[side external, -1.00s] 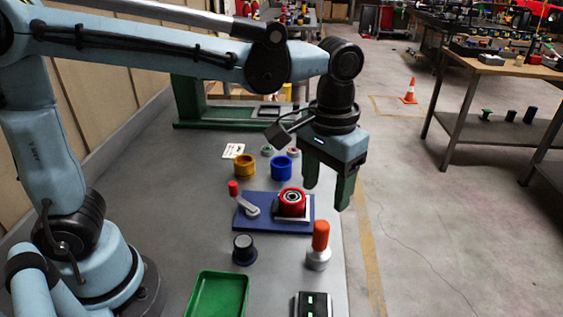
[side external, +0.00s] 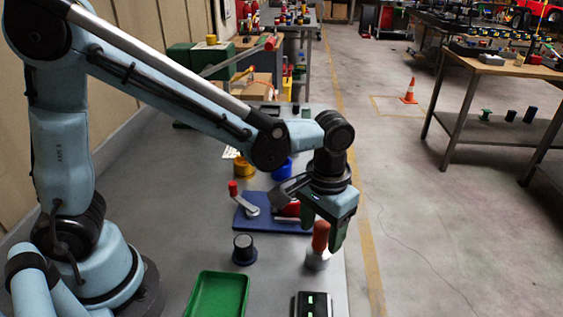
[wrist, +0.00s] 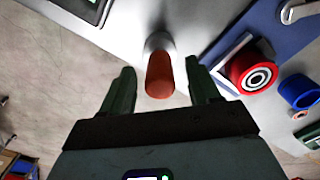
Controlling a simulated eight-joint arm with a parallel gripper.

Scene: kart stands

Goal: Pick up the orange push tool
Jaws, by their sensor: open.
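The orange push tool (side external: 320,236) stands upright on the bench near its right edge, an orange handle on a pale round base. In the wrist view the tool (wrist: 160,74) shows between and beyond the two fingertips. My gripper (side external: 322,232) points down with its green fingers apart, one on each side of the orange handle in the side view. In the wrist view my gripper (wrist: 160,85) is open and holds nothing. I cannot tell whether a finger touches the handle.
A blue board (side external: 268,222) with a grey crank and a red wheel (wrist: 254,75) lies beside the tool. A dark knob (side external: 244,250), a green tray (side external: 218,297) and a black box (side external: 318,305) are nearer the camera. Yellow (side external: 243,168) and blue (side external: 281,169) cups stand farther back.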

